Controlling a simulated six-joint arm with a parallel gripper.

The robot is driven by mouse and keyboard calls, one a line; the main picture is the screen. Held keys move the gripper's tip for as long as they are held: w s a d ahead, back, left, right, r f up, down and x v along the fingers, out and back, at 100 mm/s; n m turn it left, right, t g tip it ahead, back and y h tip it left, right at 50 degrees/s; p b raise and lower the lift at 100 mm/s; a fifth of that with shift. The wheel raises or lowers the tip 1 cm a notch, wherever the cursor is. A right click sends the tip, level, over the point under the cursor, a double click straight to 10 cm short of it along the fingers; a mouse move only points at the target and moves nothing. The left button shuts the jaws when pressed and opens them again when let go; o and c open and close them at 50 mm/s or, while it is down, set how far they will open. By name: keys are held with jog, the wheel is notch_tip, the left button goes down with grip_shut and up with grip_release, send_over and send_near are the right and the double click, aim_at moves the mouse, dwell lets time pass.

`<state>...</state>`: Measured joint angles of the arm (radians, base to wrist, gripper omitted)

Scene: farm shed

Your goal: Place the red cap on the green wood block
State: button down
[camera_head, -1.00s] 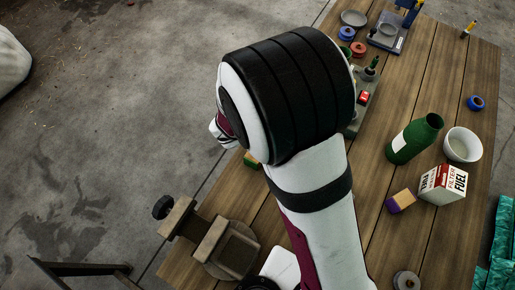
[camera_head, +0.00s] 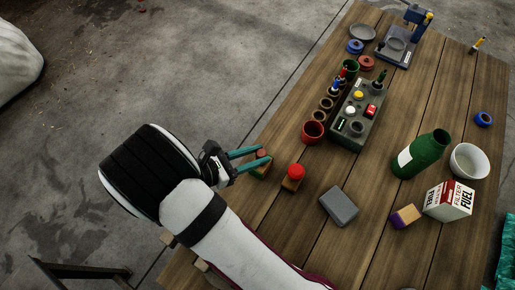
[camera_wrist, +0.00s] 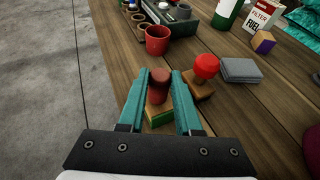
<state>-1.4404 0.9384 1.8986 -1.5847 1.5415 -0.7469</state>
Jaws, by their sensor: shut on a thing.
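The green wood block (camera_wrist: 159,118) lies below my fingertips in the wrist view; it has a brown top and a green side. It also shows near the table's left edge in the head view (camera_head: 260,171). My gripper (camera_wrist: 158,88) is shut on a dark red, rounded piece that looks like the red cap (camera_wrist: 158,84). The red cap is upright between the teal fingers, over the block. I cannot tell whether it rests on the block or is just above it. In the head view the cap (camera_head: 262,153) shows small at the fingertips.
A bright red knob (camera_wrist: 206,65) on another wooden block (camera_wrist: 198,88) stands close on the right. A red cup (camera_head: 313,132) and a control box (camera_head: 358,113) stand behind. A green bottle (camera_head: 421,153) is farther right.

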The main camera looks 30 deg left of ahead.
jog(key=shift+f, duration=0.25)
jog(key=c, duration=0.6)
grip_release()
